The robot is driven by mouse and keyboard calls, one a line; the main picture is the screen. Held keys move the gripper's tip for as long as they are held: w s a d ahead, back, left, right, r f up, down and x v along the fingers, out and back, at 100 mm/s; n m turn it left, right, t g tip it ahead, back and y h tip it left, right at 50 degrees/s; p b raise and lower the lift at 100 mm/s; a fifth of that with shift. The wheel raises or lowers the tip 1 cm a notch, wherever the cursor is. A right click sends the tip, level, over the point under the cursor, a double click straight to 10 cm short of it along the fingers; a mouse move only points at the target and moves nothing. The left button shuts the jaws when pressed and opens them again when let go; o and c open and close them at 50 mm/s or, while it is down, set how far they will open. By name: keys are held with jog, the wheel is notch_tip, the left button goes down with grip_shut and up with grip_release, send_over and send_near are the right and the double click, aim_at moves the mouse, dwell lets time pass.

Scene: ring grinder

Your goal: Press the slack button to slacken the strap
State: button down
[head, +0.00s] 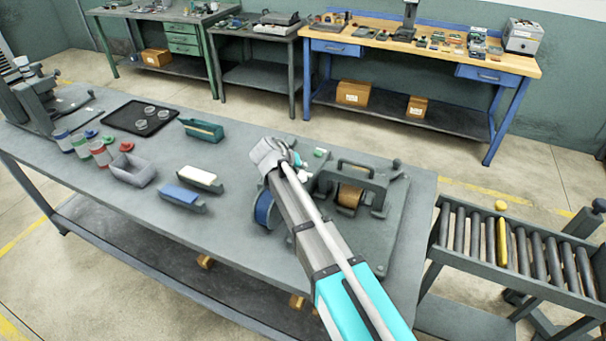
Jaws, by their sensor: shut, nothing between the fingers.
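A grey machine (378,183) with an arched handle and a brown roll (349,196) stands at the right end of the grey workbench (110,215). A blue spool (264,208) is at its left side, partly behind my arm. I cannot make out the slack button or the strap; my arm covers part of the machine. My gripper (297,160) is at the far end of my arm, left of the handle. It is shut and empty, mostly hidden by my wrist, and I cannot tell whether it touches anything. A small green and white piece (320,153) lies just right of it.
A green tray (201,129), a blue and white holder (185,197), a grey bin (134,170), several bottles (100,152) and a dark tray (141,118) fill the bench's left half. A roller conveyor (520,255) stands right. Other benches (420,50) are behind, across open floor.

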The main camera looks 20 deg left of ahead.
aim_at(301, 177)
jog(key=shift+r+p, duration=1.6)
jog(key=shift+r, duration=0.3)
jog(key=shift+s+f, duration=0.1)
jog(key=shift+s, duration=0.05)
